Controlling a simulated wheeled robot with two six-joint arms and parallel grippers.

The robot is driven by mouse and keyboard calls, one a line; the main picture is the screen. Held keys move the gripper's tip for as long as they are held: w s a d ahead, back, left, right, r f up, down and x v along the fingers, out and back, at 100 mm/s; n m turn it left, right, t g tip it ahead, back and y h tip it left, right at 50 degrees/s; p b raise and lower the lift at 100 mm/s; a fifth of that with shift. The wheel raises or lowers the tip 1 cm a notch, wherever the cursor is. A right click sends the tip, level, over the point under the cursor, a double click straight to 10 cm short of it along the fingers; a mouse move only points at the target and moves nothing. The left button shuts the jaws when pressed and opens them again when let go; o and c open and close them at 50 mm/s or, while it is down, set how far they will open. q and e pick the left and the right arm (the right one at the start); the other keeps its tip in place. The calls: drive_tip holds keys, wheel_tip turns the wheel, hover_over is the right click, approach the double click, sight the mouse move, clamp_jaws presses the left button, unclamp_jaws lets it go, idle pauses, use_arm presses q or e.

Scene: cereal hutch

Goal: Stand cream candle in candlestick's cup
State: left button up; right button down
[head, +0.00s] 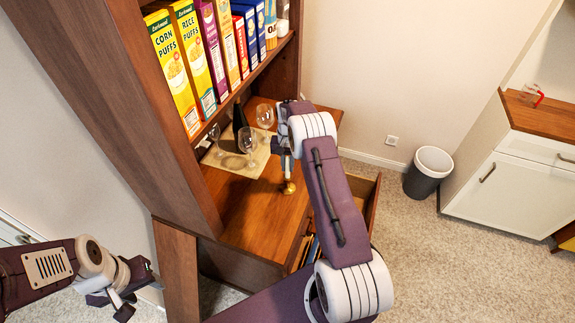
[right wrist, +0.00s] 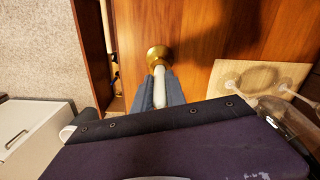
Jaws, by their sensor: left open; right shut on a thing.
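The brass candlestick (head: 289,187) stands on the hutch's wooden counter near its front edge. It also shows in the right wrist view (right wrist: 158,55). My right gripper (head: 287,165) is above the candlestick and shut on the cream candle (right wrist: 160,87), seen between the fingers in the right wrist view. The candle's far end lines up with the candlestick's top; I cannot tell whether it is inside the cup or just above it. My left gripper (head: 122,299) is open and empty at lower left, away from the counter.
A pale board (head: 240,163) with wine glasses (head: 247,140) and a dark bottle (head: 238,121) lies behind the candlestick. Cereal boxes (head: 180,65) fill the shelf above. An open drawer (head: 371,195) juts out at the front. A bin (head: 428,172) stands on the carpet.

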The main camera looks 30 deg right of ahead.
sight(287, 158)
drive_tip(key=shift+f, duration=0.4)
drive_tip(key=c, duration=1)
unclamp_jaws()
drive_tip(key=shift+o, duration=0.2)
drive_tip(key=shift+r+p, duration=1.7)
drive_tip(key=shift+r, duration=0.9)
